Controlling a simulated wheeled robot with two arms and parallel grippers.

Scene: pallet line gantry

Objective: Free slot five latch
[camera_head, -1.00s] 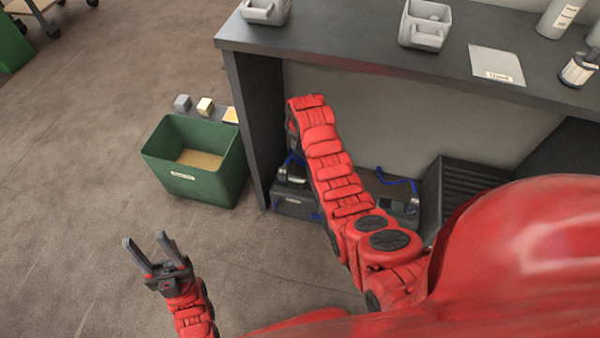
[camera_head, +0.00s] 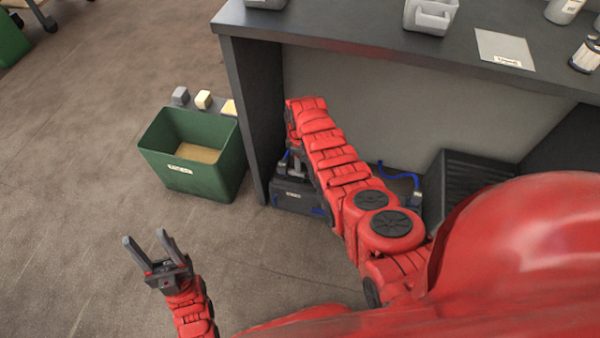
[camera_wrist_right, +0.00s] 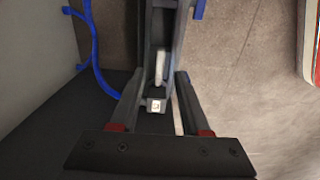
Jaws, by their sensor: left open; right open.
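A small block with a white label reading 5 (camera_wrist_right: 156,104) shows between the fingers of my right gripper (camera_wrist_right: 160,84) in the right wrist view. A pale lever (camera_wrist_right: 160,64) stands just beyond the label, on a dark grey fixture. The right gripper is open, with one finger on each side of the label block; I cannot tell whether they touch it. My left gripper (camera_head: 147,238) is open and empty over the floor.
The grey counter (camera_head: 340,32) overhangs my right arm, its side panel (camera_head: 252,110) close to the left. A green bin (camera_head: 190,182) stands left of it. Blue cable (camera_wrist_right: 97,62) loops beside the right gripper. A dark ribbed box (camera_head: 460,180) is further right. The left floor is open.

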